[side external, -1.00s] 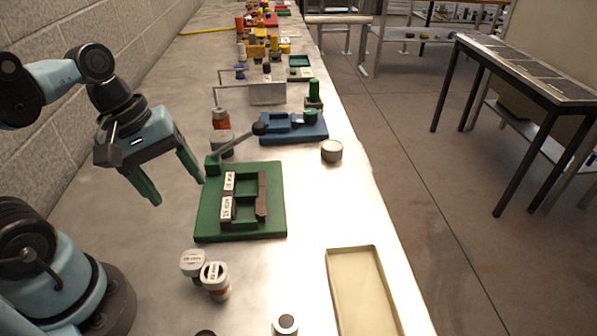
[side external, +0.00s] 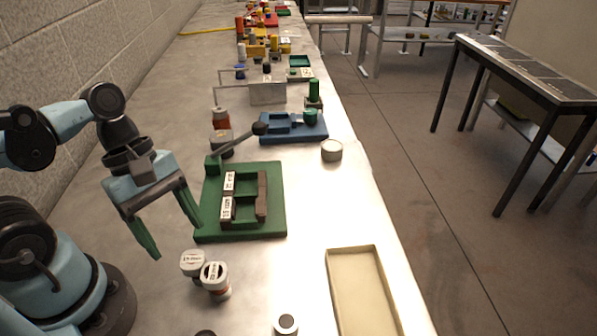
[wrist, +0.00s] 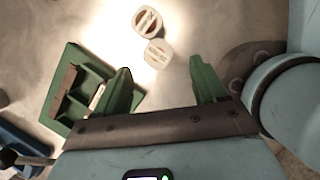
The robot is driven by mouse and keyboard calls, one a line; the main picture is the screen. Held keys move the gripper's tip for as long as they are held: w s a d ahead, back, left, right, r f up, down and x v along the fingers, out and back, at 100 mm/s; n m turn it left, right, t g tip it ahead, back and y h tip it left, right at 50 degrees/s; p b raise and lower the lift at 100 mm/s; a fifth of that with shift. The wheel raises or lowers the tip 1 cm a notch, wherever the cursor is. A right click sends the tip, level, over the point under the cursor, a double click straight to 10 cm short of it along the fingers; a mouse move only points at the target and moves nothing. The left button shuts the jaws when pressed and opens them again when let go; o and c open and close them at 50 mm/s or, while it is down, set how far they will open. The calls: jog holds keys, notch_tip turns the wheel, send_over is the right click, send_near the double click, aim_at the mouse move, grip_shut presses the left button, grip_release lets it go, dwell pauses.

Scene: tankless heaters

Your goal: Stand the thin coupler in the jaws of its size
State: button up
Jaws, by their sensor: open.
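Two white-capped couplers stand upright side by side on the bench, one at the back left (side external: 192,262) and one at the front right (side external: 215,281) with an orange-red band. They also show in the wrist view, one nearer my fingers (wrist: 157,53) and one farther (wrist: 147,21). Their labels are too small to read surely, so I cannot tell which is thinner. The green jaw fixture (side external: 210,222) has labelled brown jaws (side external: 262,197) and a black-knobbed lever. It also shows at left in the wrist view (wrist: 60,125). My gripper (side external: 178,241) is open and empty, above and behind the couplers.
A cream tray (side external: 362,295) lies at the front right. A round grey piece (side external: 331,151) and a blue fixture (side external: 295,128) stand beyond the green fixture. A small capped part (side external: 285,325) stands at the front edge of view. Bench between the fixture and tray is clear.

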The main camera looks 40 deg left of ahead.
aim_at(193, 259)
jog(key=shift+x, duration=2.7)
jog(key=shift+w, duration=0.15)
jog(key=shift+c, duration=0.3)
grip_shut()
jog(key=shift+r, duration=0.25)
